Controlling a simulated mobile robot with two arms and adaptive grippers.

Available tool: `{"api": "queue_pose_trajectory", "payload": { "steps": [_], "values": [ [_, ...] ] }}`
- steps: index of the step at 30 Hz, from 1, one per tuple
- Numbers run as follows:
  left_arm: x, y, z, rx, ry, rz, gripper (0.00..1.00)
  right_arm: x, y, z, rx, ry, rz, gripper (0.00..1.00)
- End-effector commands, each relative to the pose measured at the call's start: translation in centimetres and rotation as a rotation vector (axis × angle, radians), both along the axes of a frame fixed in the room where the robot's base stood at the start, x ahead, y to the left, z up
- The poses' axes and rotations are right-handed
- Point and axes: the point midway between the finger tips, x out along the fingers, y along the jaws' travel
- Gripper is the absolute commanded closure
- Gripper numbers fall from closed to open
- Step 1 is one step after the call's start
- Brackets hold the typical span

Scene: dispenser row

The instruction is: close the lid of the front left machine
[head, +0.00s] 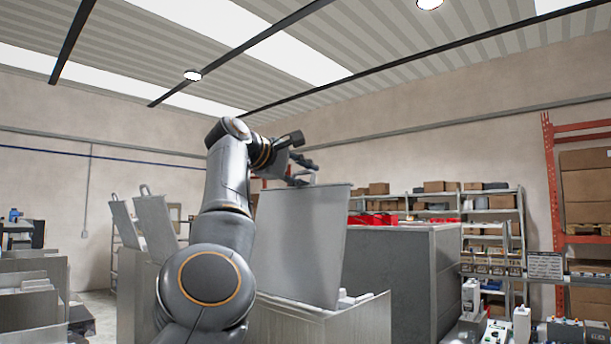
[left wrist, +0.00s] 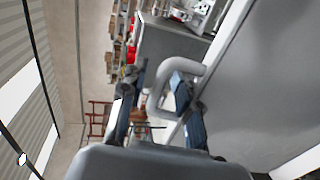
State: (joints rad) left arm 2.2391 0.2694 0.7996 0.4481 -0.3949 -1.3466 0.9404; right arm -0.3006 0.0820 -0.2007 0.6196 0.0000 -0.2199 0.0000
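The machine (head: 325,325) nearest me has a large grey lid (head: 298,245) standing up, open, slightly tilted. Its pale loop handle (left wrist: 190,68) shows at the lid's edge in the left wrist view. My left gripper (head: 307,172) is at the top edge of this lid in the head view. In the left wrist view its two fingers are spread, with a bar of the handle between them. One finger appears to pass inside the loop. A gap shows beside the bar, so the grip does not look closed. My right gripper is out of view.
Two more raised lids (head: 155,226) stand to the left, behind my arm. A dark grey cabinet (head: 390,275) with red items on top stands right of the lid. Shelves with boxes (head: 490,225) and an orange rack (head: 552,200) line the right wall.

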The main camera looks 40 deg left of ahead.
Motion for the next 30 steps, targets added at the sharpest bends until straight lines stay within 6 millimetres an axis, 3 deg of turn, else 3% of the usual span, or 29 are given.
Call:
{"api": "queue_pose_trajectory", "payload": {
  "steps": [11,16,24,30],
  "values": [
    [-1.3,0.3,0.4,-0.001,-0.004,0.004,0.68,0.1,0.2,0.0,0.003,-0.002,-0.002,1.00],
    [-3.4,0.4,0.9,-0.002,-0.006,0.004,0.68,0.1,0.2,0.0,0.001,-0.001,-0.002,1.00],
    [-8.8,0.8,2.0,0.000,-0.004,0.002,0.68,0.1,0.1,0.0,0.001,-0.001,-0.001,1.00],
    [-11.1,1.0,2.4,0.000,-0.001,0.001,0.68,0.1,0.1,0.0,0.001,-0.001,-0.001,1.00]
  ]
}}
